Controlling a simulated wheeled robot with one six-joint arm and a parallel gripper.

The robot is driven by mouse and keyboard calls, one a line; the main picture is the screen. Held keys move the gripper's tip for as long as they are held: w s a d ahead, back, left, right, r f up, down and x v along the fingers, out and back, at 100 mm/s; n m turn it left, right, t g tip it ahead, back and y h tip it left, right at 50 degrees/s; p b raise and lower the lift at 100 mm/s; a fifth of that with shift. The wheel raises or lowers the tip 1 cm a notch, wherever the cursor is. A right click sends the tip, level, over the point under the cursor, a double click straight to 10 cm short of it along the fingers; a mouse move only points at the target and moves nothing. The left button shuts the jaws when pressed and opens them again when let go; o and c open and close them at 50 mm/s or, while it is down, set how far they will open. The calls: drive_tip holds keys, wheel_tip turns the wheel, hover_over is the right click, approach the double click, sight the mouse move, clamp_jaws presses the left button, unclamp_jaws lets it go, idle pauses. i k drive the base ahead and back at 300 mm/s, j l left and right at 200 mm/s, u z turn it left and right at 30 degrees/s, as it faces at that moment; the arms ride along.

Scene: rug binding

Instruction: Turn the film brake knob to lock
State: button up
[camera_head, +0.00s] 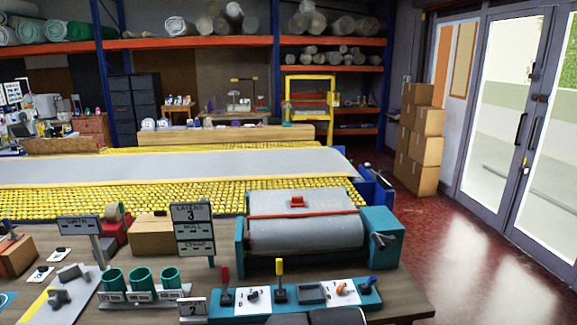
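A teal film roller stand (381,222) holds a wide grey roll (305,232) on the bench. In front of it is a row of controls. My gripper's fingers are not in view.
Dark rounded shapes at the bottom edge partly cover the control row's front. Signs (193,217), green cups (140,279) and a cardboard box (152,234) stand to the left. A small crank (383,239) is on the stand's right end. Red floor (475,260) is clear at right.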

sight(340, 290)
drive_tip(key=j, duration=0.45)
drive_tip(key=i+l, duration=0.1)
drive_tip(key=l, duration=0.15)
drive_tip(key=i, duration=0.85)
drive_tip(key=u, duration=0.05)
